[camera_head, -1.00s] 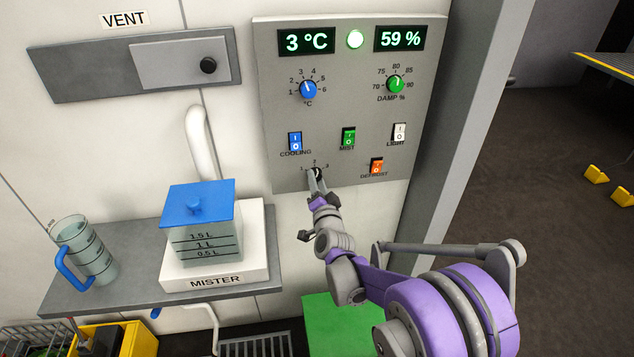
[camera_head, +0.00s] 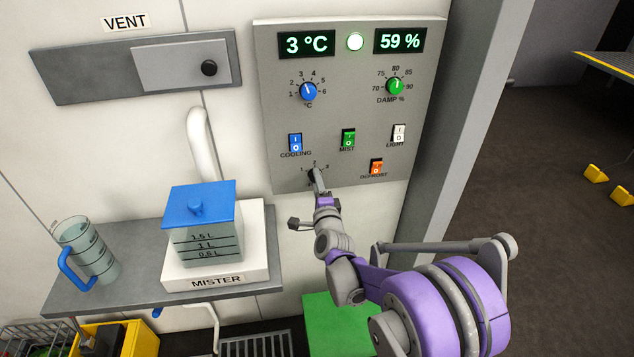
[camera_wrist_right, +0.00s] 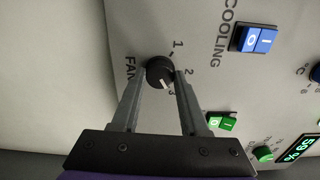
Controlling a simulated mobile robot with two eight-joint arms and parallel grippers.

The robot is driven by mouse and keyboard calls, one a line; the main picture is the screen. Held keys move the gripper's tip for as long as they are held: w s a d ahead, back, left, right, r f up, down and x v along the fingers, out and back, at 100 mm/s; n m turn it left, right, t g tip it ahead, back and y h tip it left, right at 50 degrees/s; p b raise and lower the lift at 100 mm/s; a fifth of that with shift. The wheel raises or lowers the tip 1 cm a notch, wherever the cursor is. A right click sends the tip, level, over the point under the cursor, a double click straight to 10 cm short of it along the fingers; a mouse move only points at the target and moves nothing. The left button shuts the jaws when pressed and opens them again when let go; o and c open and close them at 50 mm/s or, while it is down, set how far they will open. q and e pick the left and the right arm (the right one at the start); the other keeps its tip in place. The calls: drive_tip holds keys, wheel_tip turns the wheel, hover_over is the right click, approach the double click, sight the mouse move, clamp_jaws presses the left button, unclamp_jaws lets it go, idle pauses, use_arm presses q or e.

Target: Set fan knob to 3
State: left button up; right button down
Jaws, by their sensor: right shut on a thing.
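The black fan knob (camera_wrist_right: 158,70) sits on the grey control panel (camera_head: 275,110), beside the FAN label and the numbers 1, 2 and 3. In the right wrist view its white pointer line points toward the 3. My right gripper (camera_head: 316,175) reaches the panel's lower edge and mostly hides the knob in the head view. In the right wrist view, the gripper's fingers (camera_wrist_right: 159,77) are shut on the knob, one on each side. My left gripper is in neither view.
Cooling (camera_head: 295,142), mist (camera_head: 348,137), light (camera_head: 399,133) and defrost (camera_head: 376,167) switches sit above and beside the knob. A mister (camera_head: 217,276) and a measuring jug (camera_head: 97,262) stand on a shelf at the left.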

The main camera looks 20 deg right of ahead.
idle(0.3)
drive_tip(key=shift+c, duration=2.1)
unclamp_jaws()
drive_tip(key=shift+s, duration=0.15)
drive_tip(key=b+v, duration=0.1)
drive_tip(key=v, duration=0.9)
drive_tip(key=shift+s, duration=0.3)
drive_tip(key=shift+a, duration=0.1)
